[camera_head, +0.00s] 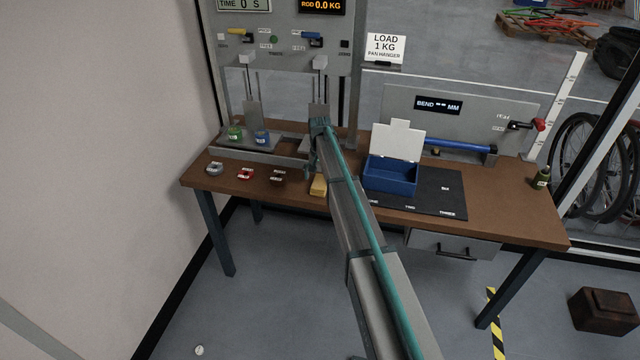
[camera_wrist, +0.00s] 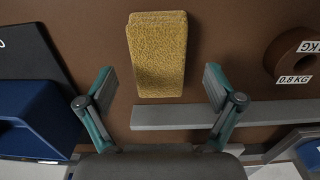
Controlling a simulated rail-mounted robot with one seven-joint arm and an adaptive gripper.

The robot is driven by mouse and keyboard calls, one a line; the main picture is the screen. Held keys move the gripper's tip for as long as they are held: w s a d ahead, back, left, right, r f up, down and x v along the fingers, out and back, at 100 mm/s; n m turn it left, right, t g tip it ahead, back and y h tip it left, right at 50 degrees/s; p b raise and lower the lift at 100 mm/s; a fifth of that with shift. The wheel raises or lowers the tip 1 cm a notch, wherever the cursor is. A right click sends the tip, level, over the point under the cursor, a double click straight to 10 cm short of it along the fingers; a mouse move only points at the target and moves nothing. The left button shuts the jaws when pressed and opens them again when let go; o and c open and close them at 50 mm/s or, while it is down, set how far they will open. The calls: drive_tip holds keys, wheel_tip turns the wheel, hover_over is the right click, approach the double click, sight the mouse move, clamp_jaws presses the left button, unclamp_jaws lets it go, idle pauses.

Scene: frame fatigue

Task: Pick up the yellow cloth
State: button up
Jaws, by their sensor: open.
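The yellow cloth (camera_head: 319,185) lies on the brown table near its front edge, partly hidden by my arm in the head view. In the wrist view the cloth (camera_wrist: 158,54) is a thick, rough-textured folded block at upper centre. My gripper (camera_wrist: 160,83) is open and empty, with its two teal-and-grey fingers spread left and right of the cloth's lower end. I cannot tell the height of the fingertips above the table.
A blue box (camera_head: 391,176) with a raised white lid stands right of the cloth on a dark mat (camera_head: 440,185). A brown weight (camera_head: 278,176) and a red one (camera_head: 245,173) lie to the left. A grey bar (camera_wrist: 180,115) lies close by the cloth's lower end.

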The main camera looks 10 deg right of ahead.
drive_tip(key=shift+f, duration=1.3)
drive_tip(key=c, duration=1.2)
drive_tip(key=shift+r, duration=0.1)
drive_tip(key=shift+c, duration=0.2)
drive_tip(key=shift+r, duration=0.35)
wheel_tip(320, 180, up, 2)
drive_tip(key=shift+r+b, duration=0.1)
drive_tip(key=shift+b, duration=0.8)
drive_tip(key=s+r+b, duration=0.1)
drive_tip(key=s+r, duration=0.4)
drive_tip(key=shift+r+b, duration=0.15)
drive_tip(key=shift+b, duration=0.2)
drive_tip(key=s+r+b, duration=0.2)
drive_tip(key=s+r, duration=0.2)
drive_tip(key=s, duration=0.5)
drive_tip(key=shift+r, duration=0.3)
